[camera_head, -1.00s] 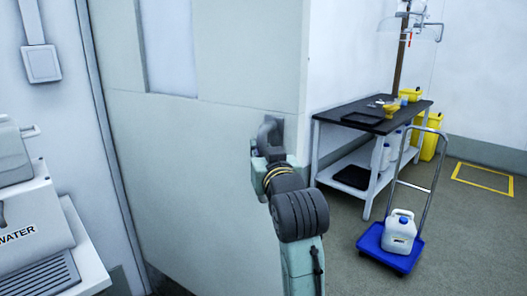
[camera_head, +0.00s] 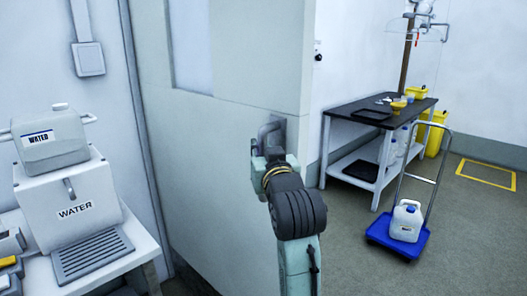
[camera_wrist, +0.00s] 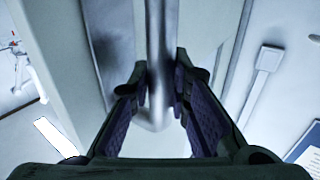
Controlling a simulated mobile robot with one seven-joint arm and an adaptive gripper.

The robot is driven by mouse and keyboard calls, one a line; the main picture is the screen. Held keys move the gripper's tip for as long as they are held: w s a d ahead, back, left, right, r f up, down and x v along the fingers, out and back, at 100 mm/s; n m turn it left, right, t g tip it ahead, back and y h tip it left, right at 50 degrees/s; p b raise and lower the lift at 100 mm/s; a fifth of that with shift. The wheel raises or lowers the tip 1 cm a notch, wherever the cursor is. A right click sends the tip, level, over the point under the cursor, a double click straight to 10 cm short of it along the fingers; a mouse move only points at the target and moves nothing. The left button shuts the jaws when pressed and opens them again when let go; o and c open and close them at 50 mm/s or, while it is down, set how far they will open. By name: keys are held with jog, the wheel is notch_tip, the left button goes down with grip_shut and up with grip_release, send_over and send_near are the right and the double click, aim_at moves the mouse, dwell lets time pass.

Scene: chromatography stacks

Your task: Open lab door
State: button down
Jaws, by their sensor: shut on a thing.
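The lab door (camera_head: 220,135) is a pale grey-green panel with a tall narrow window, and it stands open, with the room beyond showing past its right edge. Its grey handle (camera_head: 268,134) sits near that edge. My gripper (camera_head: 266,155) is at the handle, and my arm hides part of the handle and the door's lower right. In the wrist view the handle's metal bar (camera_wrist: 160,75) runs between the two padded fingers of my gripper (camera_wrist: 162,95), which are shut on it.
A bench (camera_head: 150,245) with a white water unit (camera_head: 70,205) and a water container (camera_head: 50,140) stands left of the door. Beyond the door are a black-topped table (camera_head: 350,112), a blue trolley (camera_head: 385,236) with a white jug (camera_head: 405,222), and yellow bins (camera_head: 437,130). Grey floor lies between.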

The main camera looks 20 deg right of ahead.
jog(key=shift+s+a, duration=0.2)
jog(key=shift+a, duration=0.2)
jog(key=c, duration=1.5)
grip_release()
jog(key=s, duration=0.7)
jog(key=shift+s+a, duration=0.25)
jog(key=shift+a, duration=0.15)
